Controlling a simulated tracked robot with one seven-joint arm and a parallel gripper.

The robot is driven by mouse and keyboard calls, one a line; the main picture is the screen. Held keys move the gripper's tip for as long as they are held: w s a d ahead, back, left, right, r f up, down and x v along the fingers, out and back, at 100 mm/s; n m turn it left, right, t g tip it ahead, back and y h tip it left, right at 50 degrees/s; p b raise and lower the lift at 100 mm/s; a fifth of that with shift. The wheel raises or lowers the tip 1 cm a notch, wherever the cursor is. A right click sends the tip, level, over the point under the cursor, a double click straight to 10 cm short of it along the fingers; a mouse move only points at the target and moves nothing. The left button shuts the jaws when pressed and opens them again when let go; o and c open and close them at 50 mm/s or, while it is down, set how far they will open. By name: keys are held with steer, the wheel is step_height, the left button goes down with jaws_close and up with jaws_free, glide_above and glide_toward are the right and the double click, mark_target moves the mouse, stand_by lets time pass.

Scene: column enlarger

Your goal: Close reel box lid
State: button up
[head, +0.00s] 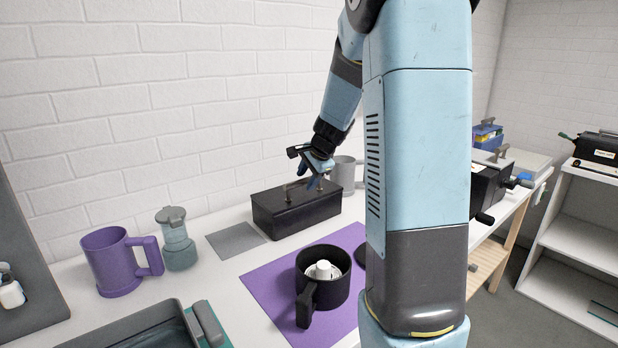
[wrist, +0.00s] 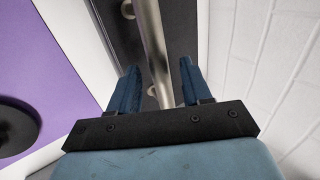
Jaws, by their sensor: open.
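The reel box (head: 290,214) is a long black box on the white counter against the brick wall. Its lid (head: 277,196) looks down flat on the box, though my gripper hides part of it. A metal bar handle (head: 290,188) stands on the lid. My gripper (head: 312,184) is over the right part of the lid, pointing down at the handle. In the wrist view the handle bar (wrist: 154,48) runs between the two open fingers of my gripper (wrist: 158,88). I cannot tell whether either finger touches it.
A purple mat (head: 268,288) holds a black developing tank (head: 323,278) in front of the box. A purple jug (head: 113,262) and a grey-green bottle (head: 177,240) stand to the left. A grey jug (head: 343,172) stands behind the box's right end. A grey flat square (head: 236,240) lies left of the box.

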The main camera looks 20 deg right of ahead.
steer(key=shift+r, duration=0.15)
steer(key=v, duration=1.3)
steer(key=shift+s, duration=0.25)
steer(key=shift+r, duration=0.1)
steer(key=s+a+n, duration=0.4)
steer(key=s+n, duration=0.1)
steer(key=s, duration=0.4)
steer(key=s+a+n+h, duration=0.1)
steer(key=s+a+n, duration=0.4)
steer(key=s, duration=0.4)
steer(key=s+a+n, duration=0.4)
steer(key=s+n, duration=0.1)
steer(key=s, duration=0.4)
steer(key=shift+a+f, duration=0.4)
steer(key=shift+f, duration=0.05)
